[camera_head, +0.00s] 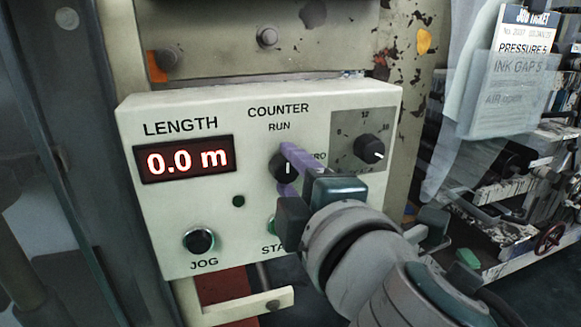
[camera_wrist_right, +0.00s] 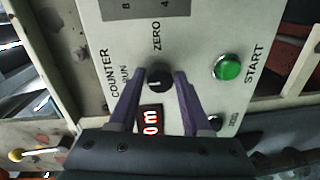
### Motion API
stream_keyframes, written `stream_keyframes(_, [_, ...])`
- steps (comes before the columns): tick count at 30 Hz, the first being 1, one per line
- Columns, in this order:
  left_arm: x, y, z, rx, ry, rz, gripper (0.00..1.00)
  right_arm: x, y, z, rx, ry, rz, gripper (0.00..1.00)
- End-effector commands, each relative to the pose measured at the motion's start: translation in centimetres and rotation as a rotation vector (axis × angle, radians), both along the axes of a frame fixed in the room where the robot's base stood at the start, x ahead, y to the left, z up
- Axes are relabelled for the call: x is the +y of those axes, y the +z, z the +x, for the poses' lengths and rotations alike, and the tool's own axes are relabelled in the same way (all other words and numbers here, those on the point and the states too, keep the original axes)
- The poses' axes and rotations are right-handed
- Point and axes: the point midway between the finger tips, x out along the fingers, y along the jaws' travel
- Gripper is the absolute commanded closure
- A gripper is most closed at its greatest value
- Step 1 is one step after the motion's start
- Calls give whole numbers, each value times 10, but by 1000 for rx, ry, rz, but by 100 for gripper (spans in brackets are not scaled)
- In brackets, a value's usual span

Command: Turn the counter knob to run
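The counter knob (camera_head: 279,168) is a round black knob under the COUNTER and RUN labels on the cream panel (camera_head: 330,110). ZERO is printed to its right, partly hidden by my gripper. My right gripper (camera_head: 291,160) has purple fingers at the knob. In the right wrist view the knob (camera_wrist_right: 159,76) lies between the two fingertips (camera_wrist_right: 161,73), one on each side. The fingers are apart, and contact with the knob is unclear. My left gripper is not in view.
The red display (camera_head: 187,160) reads 0.0 m. The JOG button (camera_head: 198,240) is at lower left. The green START button (camera_wrist_right: 227,67) sits near the knob and is mostly hidden in the head view. A dial (camera_head: 369,148) is at right.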

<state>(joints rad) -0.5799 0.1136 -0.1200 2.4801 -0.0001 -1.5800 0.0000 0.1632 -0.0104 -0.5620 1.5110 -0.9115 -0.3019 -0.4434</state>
Motion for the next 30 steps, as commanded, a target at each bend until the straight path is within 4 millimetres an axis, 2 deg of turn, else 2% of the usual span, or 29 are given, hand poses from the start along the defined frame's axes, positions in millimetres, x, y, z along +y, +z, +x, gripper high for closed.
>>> stream_keyframes(1, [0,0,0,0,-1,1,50,0,0,0,0,0,0,45])
stream_keyframes(6, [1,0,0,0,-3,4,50,0,0,0,0,1,2,29])
stream_keyframes(13, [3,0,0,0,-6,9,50,0,1,-1,0,1,3,29])
stream_keyframes(16, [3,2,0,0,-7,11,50,-2,1,-7,1,1,3,29])
stream_keyframes(27, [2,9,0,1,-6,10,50,-23,6,-72,4,1,2,29])
stream_keyframes(30, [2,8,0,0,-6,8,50,-27,6,-85,2,1,1,29])
